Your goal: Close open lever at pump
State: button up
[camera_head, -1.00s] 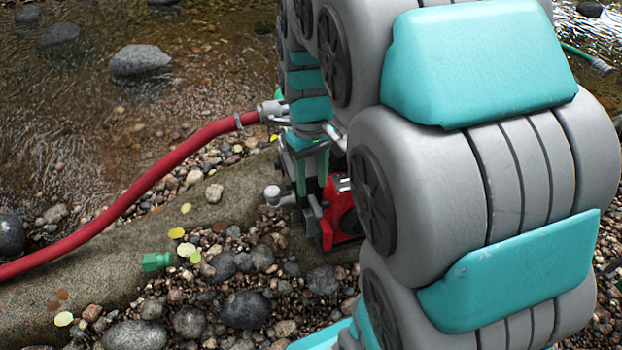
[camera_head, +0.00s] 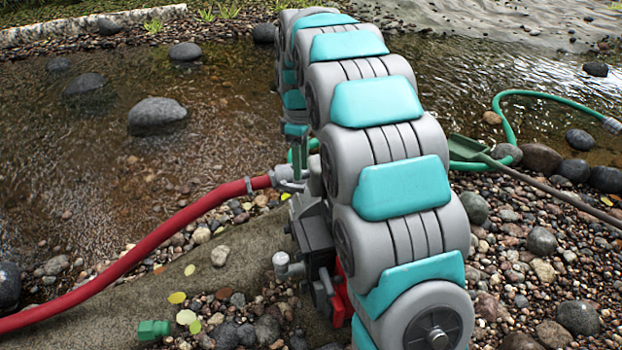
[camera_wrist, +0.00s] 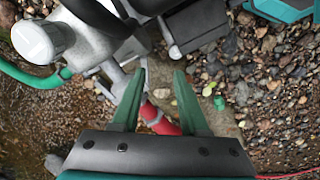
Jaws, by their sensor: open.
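The pump (camera_head: 318,235) is a dark grey and red unit, partly hidden behind my arm. A thick red hose (camera_head: 150,248) runs from the left to a silver coupling (camera_head: 283,178) on the pump; a short metal lever seems to stick out there. In the wrist view the red hose (camera_wrist: 158,122) and a silver metal piece (camera_wrist: 108,82) lie beyond and left of the fingers; which part is the open lever is hard to tell. My gripper (camera_wrist: 160,72) has its green fingers apart with nothing between them. In the head view my gripper (camera_head: 298,172) is close by the coupling; contact cannot be told.
A green fitting (camera_head: 153,330) lies on the ground at the lower left. A green hose (camera_head: 505,110) and a long-handled scoop (camera_head: 472,150) lie at the right. Creek water with boulders (camera_head: 157,115) is behind. Pebbles cover the bank.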

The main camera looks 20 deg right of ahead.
aim_at(300, 186)
jog(key=w+n, duration=0.1)
jog(key=w, duration=0.2)
jog(key=shift+d, duration=0.15)
jog(key=shift+f, duration=3.9)
grip_shut()
